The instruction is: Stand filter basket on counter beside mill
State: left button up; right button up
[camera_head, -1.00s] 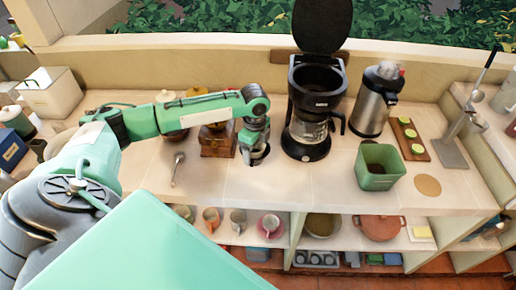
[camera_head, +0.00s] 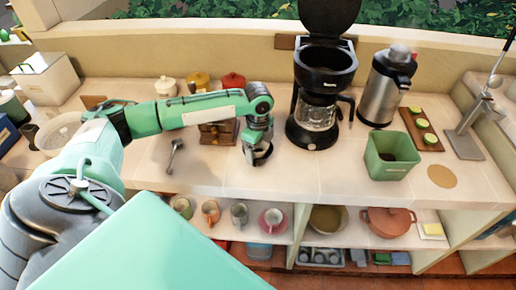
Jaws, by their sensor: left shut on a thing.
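My left gripper (camera_head: 258,148) comes down from the wrist just above the counter (camera_head: 330,178), right of the mill and left of the coffee maker. It is shut on the dark filter basket (camera_head: 263,158), which shows only as a small dark rounded rim under the fingers. Whether the basket touches the counter is hard to tell. The mill (camera_head: 216,134) is a brown wooden box, its top partly hidden behind my left arm. My right gripper is out of view.
The coffee maker (camera_head: 321,85) stands close on the right with its lid up. A steel flask (camera_head: 387,88), a green bin (camera_head: 390,155) and a lime board (camera_head: 421,130) are further right. A spoon (camera_head: 174,155) lies left. Lidded jars (camera_head: 233,82) stand behind my arm. The front counter is clear.

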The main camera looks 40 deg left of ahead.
pick_arm(q)
jog(key=shift+f, duration=0.5)
dwell(0.3)
jog(key=o, duration=1)
jog(key=shift+o, duration=0.2)
notch_tip(320, 180, up, 14)
jog(key=b, duration=0.2)
jog(key=shift+f, duration=0.2)
